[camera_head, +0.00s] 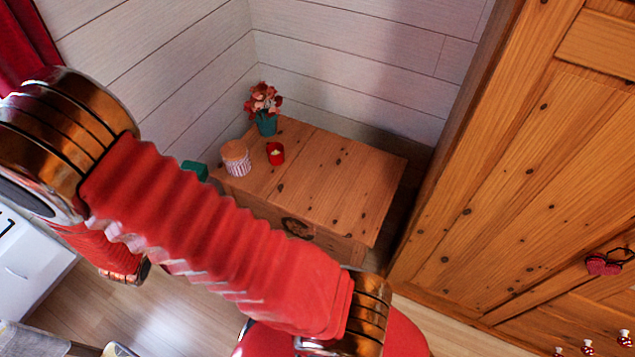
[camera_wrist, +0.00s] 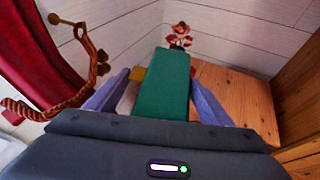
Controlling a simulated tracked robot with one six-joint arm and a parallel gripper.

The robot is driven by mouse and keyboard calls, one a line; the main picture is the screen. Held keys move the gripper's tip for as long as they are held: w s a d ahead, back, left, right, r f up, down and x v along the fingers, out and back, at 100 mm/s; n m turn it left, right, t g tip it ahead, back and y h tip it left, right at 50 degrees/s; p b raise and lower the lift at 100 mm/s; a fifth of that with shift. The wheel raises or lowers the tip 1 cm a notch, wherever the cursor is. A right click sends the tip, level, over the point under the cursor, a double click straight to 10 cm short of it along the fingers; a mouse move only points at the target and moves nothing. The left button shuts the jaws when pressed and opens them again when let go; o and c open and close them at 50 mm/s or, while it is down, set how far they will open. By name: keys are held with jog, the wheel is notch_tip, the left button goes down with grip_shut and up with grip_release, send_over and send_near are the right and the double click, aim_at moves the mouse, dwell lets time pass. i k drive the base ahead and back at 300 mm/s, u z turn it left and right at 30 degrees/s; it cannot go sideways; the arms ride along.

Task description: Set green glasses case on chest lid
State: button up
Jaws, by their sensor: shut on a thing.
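The green glasses case (camera_wrist: 162,88) is between the two fingers of my gripper (camera_wrist: 158,100) in the wrist view. My gripper is shut on it. In the head view, a small part of the green case (camera_head: 196,169) shows just left of the chest, above my red arm. The wooden chest lid (camera_head: 345,180) is flat and closed, and its right part is bare. The lid also shows in the wrist view (camera_wrist: 240,98), beyond and to the right of the case. My arm hides my gripper and the chest's lower left front in the head view.
A striped jar (camera_head: 236,160), a red candle cup (camera_head: 275,153) and a flower pot (camera_head: 266,122) stand on the lid's left part. A tall wooden wardrobe (camera_head: 540,170) stands at right. A twisted wooden stand (camera_wrist: 85,75) and red curtain (camera_wrist: 45,50) are at left in the wrist view.

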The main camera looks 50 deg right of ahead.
aim_at(333, 193)
jog(key=i, duration=0.95)
